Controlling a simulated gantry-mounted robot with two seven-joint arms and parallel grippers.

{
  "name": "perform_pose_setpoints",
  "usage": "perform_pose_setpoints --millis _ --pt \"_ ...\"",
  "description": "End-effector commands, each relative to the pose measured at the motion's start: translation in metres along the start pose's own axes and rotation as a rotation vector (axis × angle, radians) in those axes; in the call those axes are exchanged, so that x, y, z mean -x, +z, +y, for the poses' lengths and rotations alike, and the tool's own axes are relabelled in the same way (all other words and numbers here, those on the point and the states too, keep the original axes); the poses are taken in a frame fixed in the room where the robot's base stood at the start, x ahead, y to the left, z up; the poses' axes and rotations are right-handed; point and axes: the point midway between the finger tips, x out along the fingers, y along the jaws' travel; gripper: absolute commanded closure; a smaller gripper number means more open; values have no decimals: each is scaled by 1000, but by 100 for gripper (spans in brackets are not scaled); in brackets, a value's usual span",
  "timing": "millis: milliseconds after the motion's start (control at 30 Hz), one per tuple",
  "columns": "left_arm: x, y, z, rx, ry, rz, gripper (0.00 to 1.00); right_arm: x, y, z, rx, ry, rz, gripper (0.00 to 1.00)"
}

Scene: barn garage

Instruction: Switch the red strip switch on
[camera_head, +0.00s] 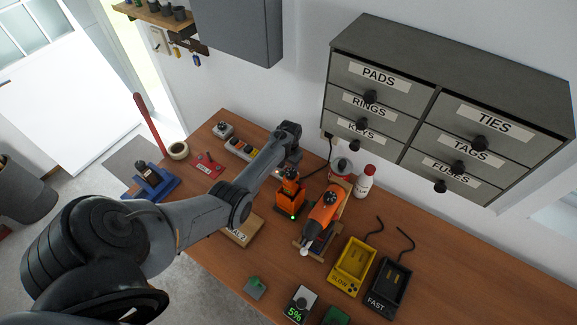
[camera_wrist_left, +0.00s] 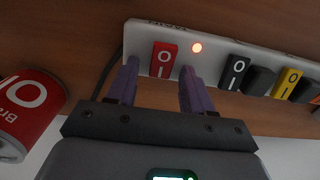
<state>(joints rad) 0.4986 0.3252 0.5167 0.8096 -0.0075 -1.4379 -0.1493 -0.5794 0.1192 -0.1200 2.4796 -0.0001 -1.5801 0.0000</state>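The power strip (camera_wrist_left: 220,62) is white and crosses the top of the left wrist view. Its red switch (camera_wrist_left: 163,60) is marked O and I, and a small round light (camera_wrist_left: 196,47) beside it glows orange-red. My left gripper (camera_wrist_left: 160,78) is open and empty, with one purple finger to each side of the red switch; whether it touches the strip I cannot tell. In the head view part of the strip (camera_head: 240,148) shows on the bench behind my left arm, which hides the rest and the fingertips. My right gripper is not in view.
The strip also carries a black switch (camera_wrist_left: 235,72) and a yellow switch (camera_wrist_left: 287,84). A red can (camera_wrist_left: 28,115) stands close to the left finger. An orange tool (camera_head: 325,210), a yellow charger (camera_head: 352,265) and a black charger (camera_head: 388,285) stand on the bench.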

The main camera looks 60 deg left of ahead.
Motion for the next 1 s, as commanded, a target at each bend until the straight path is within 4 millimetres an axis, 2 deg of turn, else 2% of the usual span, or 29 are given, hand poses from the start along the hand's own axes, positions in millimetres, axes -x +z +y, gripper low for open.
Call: perform_pose_setpoints --millis 233,367,800,1000 --pt "2 0 0 0 0 0 49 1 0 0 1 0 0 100" --pt "11 -1 0 0 0 2 49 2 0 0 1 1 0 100" --pt "81 -1 0 0 0 3 49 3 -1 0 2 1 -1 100" --pt "102 -1 0 0 0 1 49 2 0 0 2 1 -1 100"
